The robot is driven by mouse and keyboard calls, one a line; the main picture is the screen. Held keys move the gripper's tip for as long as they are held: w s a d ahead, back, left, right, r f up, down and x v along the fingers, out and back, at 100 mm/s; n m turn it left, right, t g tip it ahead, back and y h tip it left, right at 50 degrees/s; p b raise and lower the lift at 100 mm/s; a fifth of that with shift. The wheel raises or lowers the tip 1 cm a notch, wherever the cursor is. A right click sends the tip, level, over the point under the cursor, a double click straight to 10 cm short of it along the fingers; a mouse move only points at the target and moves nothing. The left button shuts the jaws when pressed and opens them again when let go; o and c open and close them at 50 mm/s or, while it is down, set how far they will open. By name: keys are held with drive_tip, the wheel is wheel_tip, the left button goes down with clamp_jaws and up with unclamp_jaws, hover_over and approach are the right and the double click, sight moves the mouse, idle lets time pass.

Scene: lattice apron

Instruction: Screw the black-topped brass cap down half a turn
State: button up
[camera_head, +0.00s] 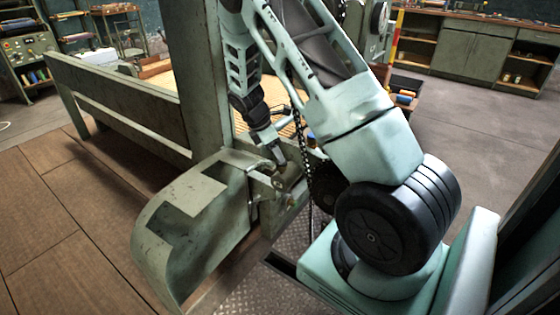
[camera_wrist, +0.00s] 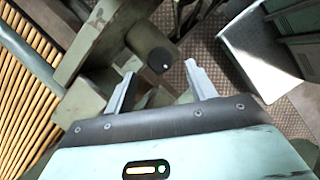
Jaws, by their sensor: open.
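A round black top (camera_wrist: 163,61) with a small pale mark shows in the wrist view, beside a grey-green round part. It looks like the top of the cap, but I see no brass on it. My gripper (camera_wrist: 160,68) is open, one finger to the left and one to the right of the black top in the picture. Nothing is held between the fingers. I cannot tell how far the fingertips are from the top. In the head view my arm reaches down to the green machine (camera_head: 185,205), and I cannot make out the cap there.
A slatted wooden surface (camera_wrist: 30,95) lies at the left in the wrist view. A green upright post (camera_head: 190,75) stands close to my arm. A chain (camera_head: 307,165) hangs beside it. Green cabinets (camera_head: 470,55) stand at the back right, with open floor before them.

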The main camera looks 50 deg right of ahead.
sight(282, 165)
drive_tip(key=shift+x, duration=2.4)
drive_tip(key=c, duration=1)
